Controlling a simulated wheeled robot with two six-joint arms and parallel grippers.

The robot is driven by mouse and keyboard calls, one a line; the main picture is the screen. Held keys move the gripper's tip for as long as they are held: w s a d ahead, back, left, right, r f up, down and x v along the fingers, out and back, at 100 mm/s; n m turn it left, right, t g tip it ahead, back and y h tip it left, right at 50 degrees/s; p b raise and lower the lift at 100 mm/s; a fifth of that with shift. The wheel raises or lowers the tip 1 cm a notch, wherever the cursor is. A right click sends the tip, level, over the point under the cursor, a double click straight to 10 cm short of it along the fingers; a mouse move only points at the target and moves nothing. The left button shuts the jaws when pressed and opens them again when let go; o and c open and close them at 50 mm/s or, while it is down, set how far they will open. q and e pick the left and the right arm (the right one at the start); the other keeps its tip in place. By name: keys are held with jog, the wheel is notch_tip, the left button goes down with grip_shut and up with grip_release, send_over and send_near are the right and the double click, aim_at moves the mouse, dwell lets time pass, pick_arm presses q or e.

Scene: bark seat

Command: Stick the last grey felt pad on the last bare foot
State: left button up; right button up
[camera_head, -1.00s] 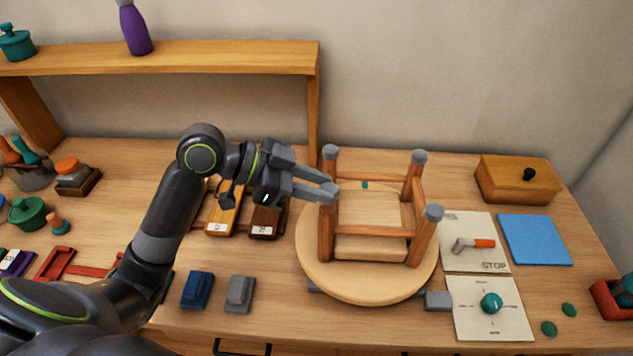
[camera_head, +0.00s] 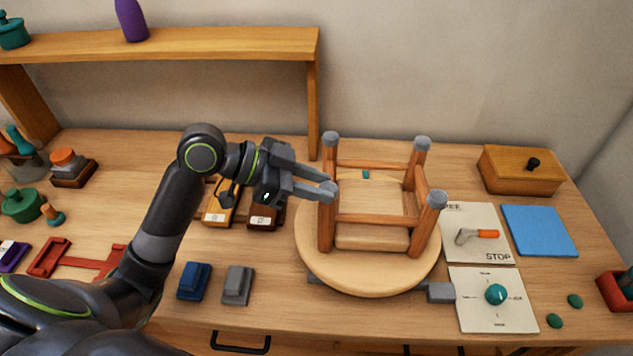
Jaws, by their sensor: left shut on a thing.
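The wooden stool stands upside down with its legs (camera_head: 325,228) pointing up. The back-left foot (camera_head: 330,139), back-right foot (camera_head: 422,143) and front-right foot (camera_head: 437,199) each carry a grey pad. My left gripper (camera_head: 328,191) comes in from the left, with its fingertips at the top of the front-left leg. It is shut on the grey felt pad, which I cannot tell apart from the grey fingertips. The fingers hide that foot, so I cannot tell whether the pad touches it. My right gripper is not in view.
The stool is on a round wooden disc (camera_head: 360,278). Blue (camera_head: 194,282) and grey (camera_head: 238,286) blocks lie front left. Cards with a lever (camera_head: 478,236) and a teal knob (camera_head: 496,294), a blue square (camera_head: 538,231) and a wooden box (camera_head: 520,172) are at right. A shelf (camera_head: 180,42) stands behind.

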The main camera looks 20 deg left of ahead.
pick_arm(q)
jog(key=shift+f, duration=0.35)
dwell(0.4)
jog(key=o, duration=1.3)
jog(key=shift+r, duration=0.1)
jog(key=shift+o, duration=0.2)
notch_tip(320, 180, up, 7)
jog(key=p, duration=0.5)
jog(key=shift+p, duration=0.3)
